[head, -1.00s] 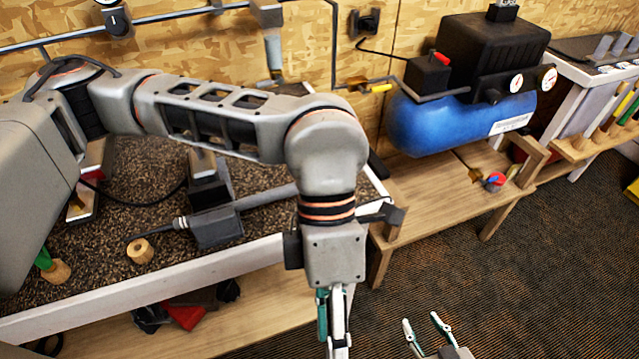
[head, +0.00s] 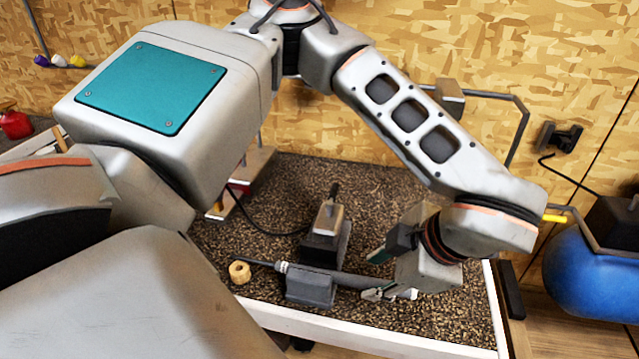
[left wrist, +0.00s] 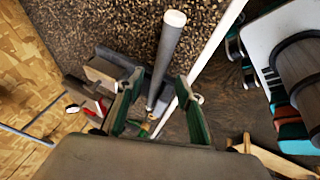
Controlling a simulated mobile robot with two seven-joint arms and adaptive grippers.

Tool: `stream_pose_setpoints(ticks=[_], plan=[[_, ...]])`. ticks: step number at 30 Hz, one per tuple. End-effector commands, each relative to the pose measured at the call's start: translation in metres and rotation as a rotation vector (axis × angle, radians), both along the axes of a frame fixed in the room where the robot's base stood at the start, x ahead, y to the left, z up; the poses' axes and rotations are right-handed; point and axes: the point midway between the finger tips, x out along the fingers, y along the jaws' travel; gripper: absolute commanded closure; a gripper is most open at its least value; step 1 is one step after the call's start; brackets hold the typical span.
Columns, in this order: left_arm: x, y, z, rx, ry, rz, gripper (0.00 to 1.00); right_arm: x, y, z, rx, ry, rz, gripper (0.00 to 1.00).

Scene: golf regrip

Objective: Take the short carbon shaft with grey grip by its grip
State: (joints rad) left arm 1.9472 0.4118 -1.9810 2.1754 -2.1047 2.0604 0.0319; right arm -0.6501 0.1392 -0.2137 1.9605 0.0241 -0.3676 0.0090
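The short carbon shaft with grey grip lies across a dark grey cradle block (head: 308,291) on the bench. Its thin black shaft end (head: 258,262) points left and its grey grip (head: 350,279) runs right from the block. My left gripper (head: 376,275) is open at the right part of the grip, partly hiding it. In the left wrist view, the grip (left wrist: 168,45) runs down between the two spread green fingers (left wrist: 160,105), with gaps showing on both sides.
A wooden ring (head: 240,271) lies left of the block. A small grey-topped clamp (head: 325,225) stands behind it. The bench's white front edge (head: 345,337) is close in front. A blue compressor tank (head: 592,275) stands beyond the bench on the right.

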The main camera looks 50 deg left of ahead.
Motion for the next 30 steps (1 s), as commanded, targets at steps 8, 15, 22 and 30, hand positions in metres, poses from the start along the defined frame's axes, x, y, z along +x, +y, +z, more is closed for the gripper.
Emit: stream_pose_setpoints(ticks=[8,15,22,30], plan=[[0.002,0.016,-0.032,0.000,0.003,0.000,0.64,0.001,0.000,0.007,0.000,-0.001,-0.001,0.60],[0.002,0.017,-0.036,-0.001,0.002,-0.001,0.64,0.001,0.000,0.007,0.000,-0.002,-0.001,0.60],[0.002,0.017,-0.036,-0.001,0.002,-0.001,1.00,0.002,0.000,0.008,0.000,-0.004,-0.001,0.60],[0.002,0.017,-0.035,-0.001,0.002,-0.001,1.00,0.003,-0.001,0.009,0.001,-0.007,-0.002,0.60]])
